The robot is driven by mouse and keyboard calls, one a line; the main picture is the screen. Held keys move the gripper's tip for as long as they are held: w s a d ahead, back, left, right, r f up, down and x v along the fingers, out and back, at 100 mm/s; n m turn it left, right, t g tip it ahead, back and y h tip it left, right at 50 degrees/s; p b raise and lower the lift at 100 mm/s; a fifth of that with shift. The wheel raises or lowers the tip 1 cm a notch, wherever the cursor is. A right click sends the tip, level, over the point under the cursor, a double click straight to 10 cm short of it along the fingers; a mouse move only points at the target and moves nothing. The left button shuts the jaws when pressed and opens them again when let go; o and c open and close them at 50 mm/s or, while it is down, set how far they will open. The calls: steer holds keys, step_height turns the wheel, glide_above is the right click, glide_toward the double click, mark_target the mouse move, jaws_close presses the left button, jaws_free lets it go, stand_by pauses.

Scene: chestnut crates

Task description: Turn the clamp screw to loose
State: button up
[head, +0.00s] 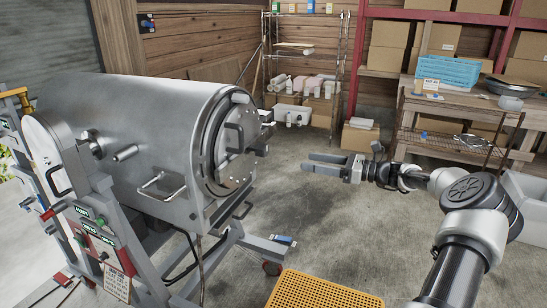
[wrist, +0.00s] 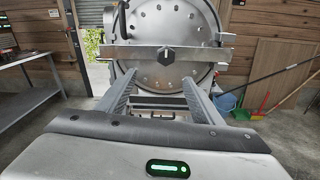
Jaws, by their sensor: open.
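A large steel drum (head: 150,120) lies on its side on a grey frame, with its round door facing right. In the wrist view the door (wrist: 150,80) has a flat metal bar (wrist: 130,55) across it. A dark clamp screw knob (wrist: 168,54) with a pale mark sits at the bar's middle; in the head view it is too small to tell clearly. My gripper (head: 312,163) is open and empty, in the air right of the door and apart from it. In the wrist view my gripper's fingers (wrist: 159,80) point at the door, with the knob beyond and above the fingertips.
An orange grate (head: 325,292) is at the bottom. A wire rack (head: 340,60) and a shelf cart (head: 455,145) stand behind. The wrist view shows a workbench (wrist: 35,93) at left and a broom (wrist: 268,75) at right. Floor between drum and cart is clear.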

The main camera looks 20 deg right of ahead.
mark_target(267, 151)
steer(key=shift+m+t, duration=0.3)
steer(key=shift+t, duration=0.1)
steer(key=x, duration=1.6)
steer(key=shift+w+d+f, duration=0.2)
steer(key=shift+w+d, duration=0.15)
steer(key=shift+d, duration=0.05)
steer(key=c, duration=1.1)
steer(key=shift+o, duration=0.2)
steer(key=shift+b, duration=0.35)
